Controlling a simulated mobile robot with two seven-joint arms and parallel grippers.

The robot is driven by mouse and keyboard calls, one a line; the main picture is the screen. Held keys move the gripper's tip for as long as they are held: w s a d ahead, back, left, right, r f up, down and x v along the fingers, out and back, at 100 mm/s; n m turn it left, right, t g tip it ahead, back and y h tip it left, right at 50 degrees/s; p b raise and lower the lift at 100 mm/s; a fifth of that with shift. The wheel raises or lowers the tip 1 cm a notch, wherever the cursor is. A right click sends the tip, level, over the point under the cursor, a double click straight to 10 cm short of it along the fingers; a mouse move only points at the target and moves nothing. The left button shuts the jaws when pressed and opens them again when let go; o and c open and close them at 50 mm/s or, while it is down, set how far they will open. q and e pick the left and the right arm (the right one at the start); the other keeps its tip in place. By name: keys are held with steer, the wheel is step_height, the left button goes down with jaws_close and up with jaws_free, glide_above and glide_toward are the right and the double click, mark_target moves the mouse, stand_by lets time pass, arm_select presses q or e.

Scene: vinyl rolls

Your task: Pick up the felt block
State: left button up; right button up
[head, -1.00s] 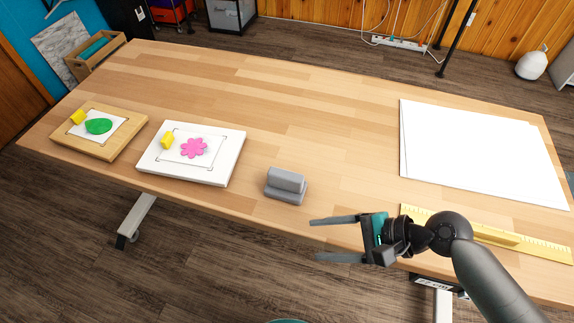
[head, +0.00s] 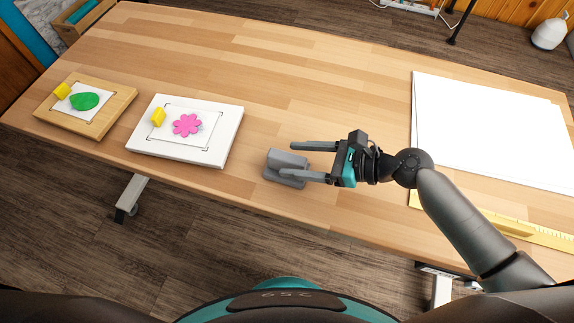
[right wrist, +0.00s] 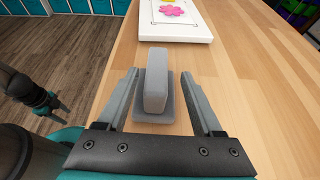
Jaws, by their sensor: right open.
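The grey felt block (head: 275,163), with a raised grip along its top, sits upright on the wooden table near its front edge. My right gripper (head: 287,160) is open, its fingers pointing left in the head view. In the right wrist view, the block's raised grip (right wrist: 156,80) stands between the two open fingers (right wrist: 163,75), with a gap visible on the right side. Part of the block's wider base is hidden behind the lower finger in the head view.
A white board with a pink flower (head: 187,125) and a wooden board with a green leaf (head: 84,101) lie left of the block, each with a yellow piece. White sheets (head: 485,130) and a yellow ruler (head: 540,234) lie at the right. The table's middle is clear.

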mark_target(274, 160)
steer(key=shift+w+a+f, duration=0.1)
steer(key=shift+a, duration=0.15)
steer(key=shift+a+f, duration=0.15)
steer(key=shift+a, duration=0.15)
steer(key=b+x, duration=0.1)
steer(key=x, duration=0.2)
steer(key=shift+a+f, duration=0.25)
steer(key=shift+a, duration=0.05)
steer(key=shift+w+a+f, duration=0.1)
steer(key=shift+a, duration=0.2)
arm_select(q)
steer(key=shift+w+a+f+t, duration=0.15)
steer(key=shift+w+a+f, duration=0.25)
steer(key=shift+w, duration=0.25)
steer(key=shift+w+a+f+t, duration=0.15)
steer(key=shift+w+a+f, duration=0.1)
steer(key=shift+w+a, duration=0.3)
arm_select(e)
jaws_close()
arm_select(q)
steer(key=shift+d, duration=0.1)
